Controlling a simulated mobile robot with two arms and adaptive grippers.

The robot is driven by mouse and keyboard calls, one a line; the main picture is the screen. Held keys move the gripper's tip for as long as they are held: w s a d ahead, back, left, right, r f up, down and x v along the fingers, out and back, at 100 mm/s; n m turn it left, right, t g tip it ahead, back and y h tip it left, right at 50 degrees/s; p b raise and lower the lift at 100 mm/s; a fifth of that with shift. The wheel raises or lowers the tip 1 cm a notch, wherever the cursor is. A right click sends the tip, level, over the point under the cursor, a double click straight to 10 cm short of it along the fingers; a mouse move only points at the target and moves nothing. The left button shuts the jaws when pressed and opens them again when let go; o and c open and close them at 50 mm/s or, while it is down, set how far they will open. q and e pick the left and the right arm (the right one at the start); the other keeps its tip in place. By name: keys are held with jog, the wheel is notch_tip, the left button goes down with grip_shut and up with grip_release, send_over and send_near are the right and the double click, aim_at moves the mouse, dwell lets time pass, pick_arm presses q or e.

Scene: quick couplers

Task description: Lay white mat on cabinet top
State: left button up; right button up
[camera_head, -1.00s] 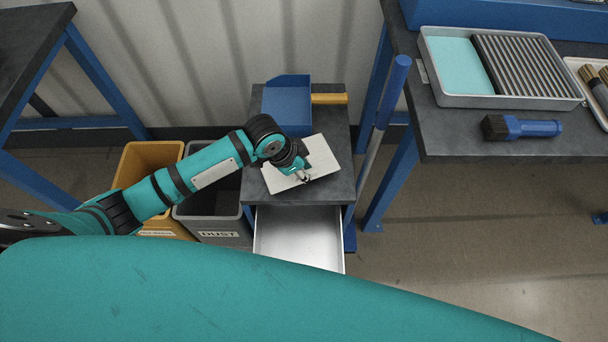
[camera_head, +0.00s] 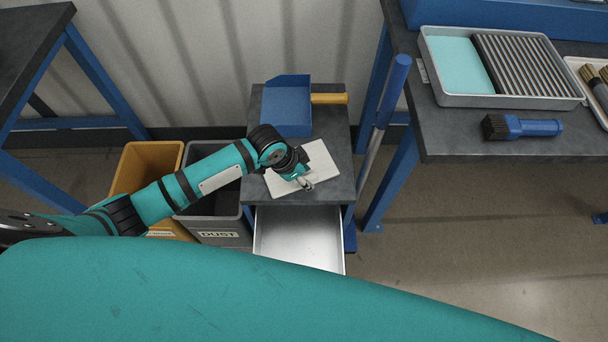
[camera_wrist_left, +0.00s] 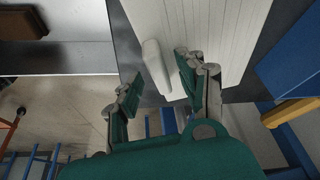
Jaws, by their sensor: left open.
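The white mat (camera_head: 322,163) lies tilted in heading on the dark cabinet top (camera_head: 337,128), near its front edge. In the left wrist view the mat (camera_wrist_left: 235,35) shows fine lines and a thick white tab (camera_wrist_left: 156,65) at its edge. My left gripper (camera_head: 306,184) is over the mat's front part in the head view. In the left wrist view the left gripper (camera_wrist_left: 160,85) is open, its fingers apart on either side of the tab. Part of the mat is hidden by my left wrist in the head view. My right gripper is not in view.
A blue dustpan (camera_head: 287,106) with a yellow handle (camera_head: 329,98) sits at the back of the cabinet top. An open drawer (camera_head: 299,236) juts out below. Yellow (camera_head: 150,160) and grey (camera_head: 212,234) bins stand left. A workbench (camera_head: 450,143) stands right.

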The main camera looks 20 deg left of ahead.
pick_arm(q)
jog(key=shift+r, duration=0.1)
jog(key=p+v, duration=0.1)
jog(key=v, duration=1.1)
jog(key=shift+p, duration=0.3)
